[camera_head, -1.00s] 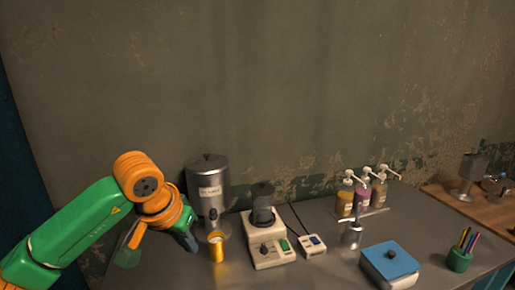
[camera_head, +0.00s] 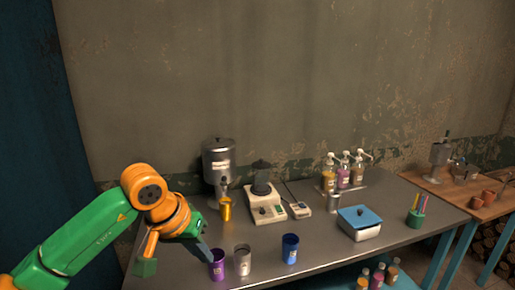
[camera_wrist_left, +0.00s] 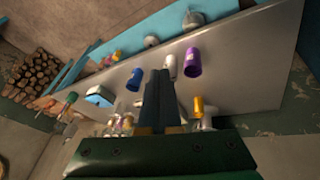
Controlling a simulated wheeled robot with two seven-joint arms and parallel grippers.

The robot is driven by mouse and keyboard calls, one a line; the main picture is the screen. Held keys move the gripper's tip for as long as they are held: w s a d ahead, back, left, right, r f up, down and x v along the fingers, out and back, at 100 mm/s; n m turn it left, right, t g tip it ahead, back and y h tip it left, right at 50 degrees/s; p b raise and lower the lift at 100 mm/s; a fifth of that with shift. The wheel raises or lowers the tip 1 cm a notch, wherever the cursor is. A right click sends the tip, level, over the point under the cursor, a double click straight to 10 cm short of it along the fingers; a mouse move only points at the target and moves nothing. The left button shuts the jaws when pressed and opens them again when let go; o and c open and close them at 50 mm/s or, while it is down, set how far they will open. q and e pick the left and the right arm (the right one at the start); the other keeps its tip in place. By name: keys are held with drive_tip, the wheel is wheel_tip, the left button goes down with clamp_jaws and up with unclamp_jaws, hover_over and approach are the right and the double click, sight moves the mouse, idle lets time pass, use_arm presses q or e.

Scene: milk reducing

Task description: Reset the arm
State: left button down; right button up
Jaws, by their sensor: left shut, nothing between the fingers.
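My left arm comes in from the left in the head view. Its gripper (camera_head: 206,252) is over the left part of the grey table (camera_head: 322,245), just above and left of the purple cup (camera_head: 217,266) in the picture. In the left wrist view the two dark fingers (camera_wrist_left: 161,75) lie together, shut with nothing between them. The purple cup (camera_wrist_left: 193,62), the silver cup (camera_wrist_left: 171,66) and the blue cup (camera_wrist_left: 134,79) show beyond the fingers there. My right gripper is not in view.
The table's front right is clear.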

use_arm(q)
drive_tip(key=d+f+n+g+h, duration=0.2)
drive_tip(key=d+f+n+h, duration=0.4)
drive_tip(key=d+n+h, duration=0.85)
drive_tip(key=w+a+f+n+t+y, duration=0.2)
drive_tip(key=a+f+n+t+y, duration=0.35)
drive_tip(key=f+n, duration=0.85)
drive_tip(key=w+a+f+n+t+y, duration=0.1)
drive_tip(key=a+f+n+t+y, duration=0.45)
drive_tip(key=n, duration=1.45)
drive_tip(key=s+a+f+n+g+y, duration=0.2)
drive_tip(key=s+a+f+n, duration=0.2)
drive_tip(key=s+f+n, duration=0.4)
drive_tip(key=s+a+f+n+g+y, duration=0.2)
drive_tip(key=s+a+f+n, duration=0.25)
drive_tip(key=f, duration=0.55)
drive_tip(key=s+a+f+n+g, duration=0.1)
drive_tip(key=s+f+n+g, duration=0.1)
drive_tip(key=s, duration=0.7)
drive_tip(key=s+a+f+n+g+y, duration=0.1)
drive_tip(key=s+f+n+g, duration=0.2)
drive_tip(key=s, duration=0.6)
drive_tip(key=s+a+f+n+g+y, duration=0.1)
drive_tip(key=s+f+n, duration=0.3)
drive_tip(key=s, duration=0.5)
drive_tip(key=shift+s+f+n+g, duration=0.35)
drive_tip(key=shift+n+g, duration=0.25)
drive_tip(key=shift+g, duration=0.2)
